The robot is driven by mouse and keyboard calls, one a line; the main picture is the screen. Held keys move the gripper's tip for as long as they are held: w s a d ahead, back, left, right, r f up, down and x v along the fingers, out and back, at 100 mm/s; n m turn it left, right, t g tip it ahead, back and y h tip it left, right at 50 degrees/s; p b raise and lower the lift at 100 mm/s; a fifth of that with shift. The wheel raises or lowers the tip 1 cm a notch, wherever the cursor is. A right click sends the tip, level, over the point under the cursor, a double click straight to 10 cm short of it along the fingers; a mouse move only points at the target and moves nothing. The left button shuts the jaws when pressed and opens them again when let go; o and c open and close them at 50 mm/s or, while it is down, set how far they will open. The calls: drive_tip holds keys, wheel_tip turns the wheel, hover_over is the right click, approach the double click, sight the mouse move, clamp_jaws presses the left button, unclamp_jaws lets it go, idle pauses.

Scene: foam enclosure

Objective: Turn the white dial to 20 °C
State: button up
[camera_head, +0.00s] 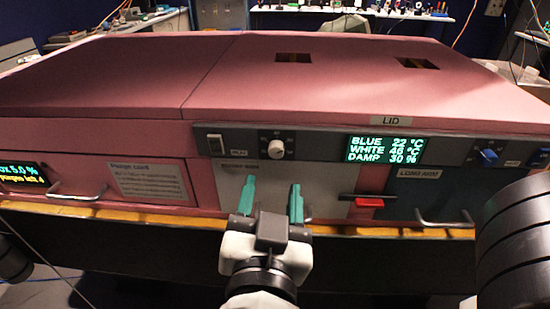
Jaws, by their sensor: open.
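The white dial (276,149) sits on the grey control strip (335,143) of the pink foam enclosure, left of the display. The lit display (385,150) reads BLUE 22 °C, WHITE 46 °C, DAMP 30 %, though the small digits are a little soft. My gripper (271,197) is open and empty, with its two teal fingers apart. In the picture its fingertips are below the white dial, one to each side, in front of the pale door panel. It does not appear to touch the dial. A blue dial (488,156) is at the right of the strip.
A white switch (215,145) is left of the dial. A red handle (368,201) sticks out right of my gripper. Metal bar handles stand out at the left (77,192) and right (442,219). A yellow edge (170,217) runs along the front.

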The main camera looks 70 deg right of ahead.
sight(276, 154)
drive_tip(key=p+x, duration=0.1)
drive_tip(key=x, duration=0.7)
drive_tip(key=shift+d, duration=0.15)
drive_tip(key=shift+c, duration=0.3)
clamp_jaws()
